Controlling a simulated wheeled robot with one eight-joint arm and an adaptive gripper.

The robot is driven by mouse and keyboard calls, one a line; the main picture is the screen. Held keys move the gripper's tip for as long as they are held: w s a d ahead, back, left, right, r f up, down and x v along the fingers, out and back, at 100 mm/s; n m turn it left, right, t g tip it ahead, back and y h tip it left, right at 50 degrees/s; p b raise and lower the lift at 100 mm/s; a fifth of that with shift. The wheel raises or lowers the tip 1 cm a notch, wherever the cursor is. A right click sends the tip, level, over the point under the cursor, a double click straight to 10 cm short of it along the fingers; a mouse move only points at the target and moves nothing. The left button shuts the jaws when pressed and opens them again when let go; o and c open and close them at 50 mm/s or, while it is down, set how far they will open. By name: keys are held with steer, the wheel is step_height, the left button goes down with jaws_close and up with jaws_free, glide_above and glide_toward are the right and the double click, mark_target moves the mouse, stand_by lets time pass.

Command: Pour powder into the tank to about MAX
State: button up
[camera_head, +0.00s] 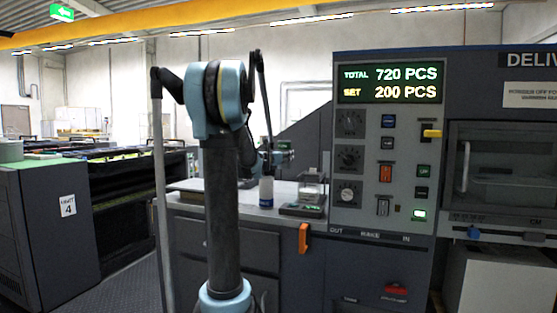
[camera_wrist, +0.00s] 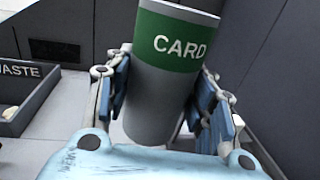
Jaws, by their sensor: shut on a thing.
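My gripper (camera_wrist: 165,88) shows close up in the wrist view, with its blue finger pads on both sides of a grey cylinder (camera_wrist: 155,108). In the head view my arm hides much of the work area, and the cylinder cannot be made out clearly. A small clear vessel (camera_head: 311,189) on a dark base stands on the counter, right of my arm's end; it may be the tank. No MAX mark or powder is readable.
A dark tray lettered "WASTE" (camera_wrist: 28,95) lies at the left in the wrist view. The light counter (camera_head: 285,188) borders a control panel (camera_head: 385,150) with a "720 PCS" display. An orange handle (camera_head: 303,238) hangs at the counter's front.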

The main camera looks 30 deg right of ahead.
steer(key=s+f+m, duration=0.2)
steer(key=s+m, duration=0.2)
steer(key=s, duration=0.3)
steer(key=shift+s+d+f+m+y, duration=0.2)
steer(key=shift+s+f+m+y, duration=0.1)
steer(key=shift+m, duration=0.1)
stand_by(0.3)
stand_by(0.5)
steer(key=shift+s+d+r+m, duration=0.2)
steer(key=shift+s+m, duration=0.1)
steer(key=shift+m, duration=0.2)
steer(key=shift+a, duration=0.1)
stand_by(0.3)
steer(key=shift+f+m, duration=0.15)
steer(key=shift+m, duration=0.35)
steer(key=shift+w, duration=0.1)
